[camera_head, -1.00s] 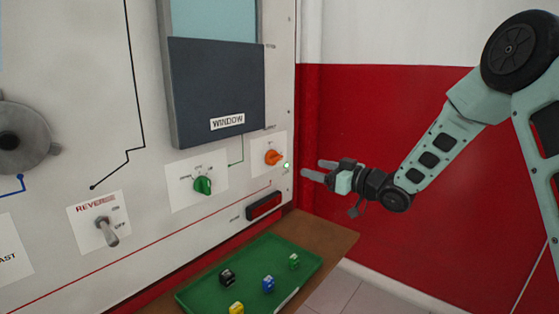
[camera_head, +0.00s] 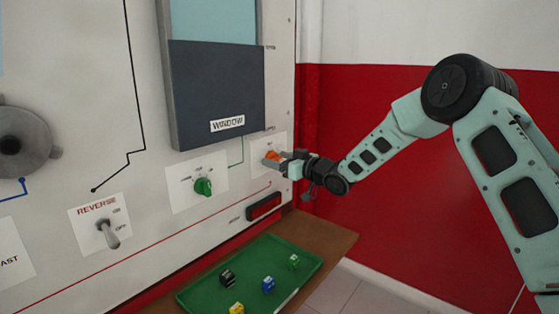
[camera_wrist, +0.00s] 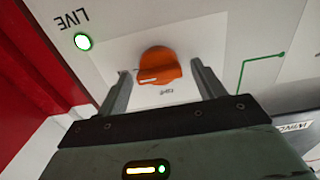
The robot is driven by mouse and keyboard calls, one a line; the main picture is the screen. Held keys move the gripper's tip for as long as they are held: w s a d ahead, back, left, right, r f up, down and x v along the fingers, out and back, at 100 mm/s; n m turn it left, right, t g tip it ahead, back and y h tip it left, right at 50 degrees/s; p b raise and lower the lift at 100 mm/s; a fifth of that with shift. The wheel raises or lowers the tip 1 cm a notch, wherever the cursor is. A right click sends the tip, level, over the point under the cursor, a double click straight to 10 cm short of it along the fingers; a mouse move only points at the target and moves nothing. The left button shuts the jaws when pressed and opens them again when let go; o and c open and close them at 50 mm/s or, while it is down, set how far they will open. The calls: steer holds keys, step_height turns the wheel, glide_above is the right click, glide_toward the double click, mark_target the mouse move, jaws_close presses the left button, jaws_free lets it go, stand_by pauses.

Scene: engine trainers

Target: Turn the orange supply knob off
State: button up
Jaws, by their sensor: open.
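The orange supply knob (camera_wrist: 159,66) sits on a white plate on the panel, and its pointer bar with a white mark shows in the wrist view. In the head view the knob (camera_head: 272,156) is partly hidden by my gripper (camera_head: 273,159). My gripper (camera_wrist: 158,80) is open, with one finger on each side of the knob and a gap on both sides. A lit green lamp (camera_wrist: 83,41) by the word LIVE shows in the wrist view. The lamp is hidden behind my gripper in the head view.
A green knob (camera_head: 203,187) is left of the orange one. Below are a dark red bar (camera_head: 263,206) and a green tray (camera_head: 196,300) with small coloured blocks on a brown shelf (camera_head: 330,243). The WINDOW panel (camera_head: 215,95) is above. A REVERSE switch (camera_head: 108,233) is at left.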

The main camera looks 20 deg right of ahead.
steer(key=c, duration=1)
steer(key=shift+f+n+b, duration=0.1)
steer(key=shift+n+b, duration=0.2)
steer(key=shift+b, duration=0.1)
steer(key=n+b, duration=0.5)
steer(key=b, duration=0.1)
steer(key=n+b, duration=1.2)
steer(key=b, duration=0.1)
steer(key=shift+s+a+f, duration=0.2)
steer(key=shift+a+f, duration=0.05)
steer(key=shift+n, duration=0.3)
